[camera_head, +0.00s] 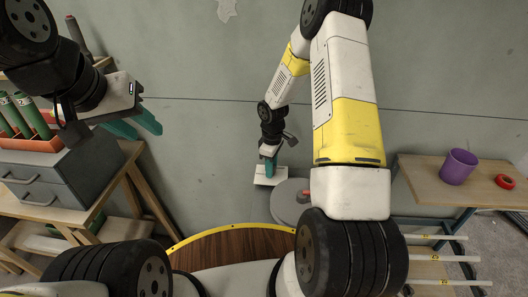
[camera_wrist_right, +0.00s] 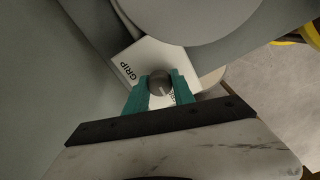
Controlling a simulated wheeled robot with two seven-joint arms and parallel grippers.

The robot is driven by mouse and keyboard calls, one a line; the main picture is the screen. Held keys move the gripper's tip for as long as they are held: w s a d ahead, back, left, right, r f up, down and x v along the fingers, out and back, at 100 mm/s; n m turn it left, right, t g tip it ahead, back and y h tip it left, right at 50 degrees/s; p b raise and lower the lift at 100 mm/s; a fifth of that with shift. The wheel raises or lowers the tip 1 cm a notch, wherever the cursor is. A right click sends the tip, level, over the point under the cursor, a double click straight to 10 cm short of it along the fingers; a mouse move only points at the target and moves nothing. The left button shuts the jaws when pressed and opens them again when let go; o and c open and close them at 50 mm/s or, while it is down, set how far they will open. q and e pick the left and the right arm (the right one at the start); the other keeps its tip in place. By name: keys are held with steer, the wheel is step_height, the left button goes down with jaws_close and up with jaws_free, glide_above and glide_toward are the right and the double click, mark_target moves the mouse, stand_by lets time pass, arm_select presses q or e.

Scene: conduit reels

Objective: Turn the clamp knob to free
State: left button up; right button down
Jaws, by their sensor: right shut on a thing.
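The clamp knob (camera_wrist_right: 159,83) is a round, dark grey knob with a pale line on it. It stands in front of a white plate (camera_wrist_right: 135,62) lettered "GRIP"; other lettering is partly hidden. My right gripper (camera_wrist_right: 160,88) has its teal fingers shut on the knob, one on each side. In the head view my right gripper (camera_head: 270,168) reaches down to the white plate (camera_head: 268,180) beside a grey round drum, and the knob is hidden there. My left gripper (camera_head: 142,123) is open and empty, raised at the left near the drawer unit.
A grey drawer unit (camera_head: 45,180) and a red rack (camera_head: 35,144) of green cylinders stand on the left bench. A purple cup (camera_head: 459,166) and red tape roll (camera_head: 505,182) sit on the right table. The grey round drum (camera_head: 288,203) stands close to my right gripper.

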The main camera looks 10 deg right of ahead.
steer(key=shift+n, duration=0.3)
stand_by(0.4)
steer(key=c, duration=1.1)
jaws_free()
steer(key=shift+o, duration=0.2)
steer(key=shift+r, duration=3.9)
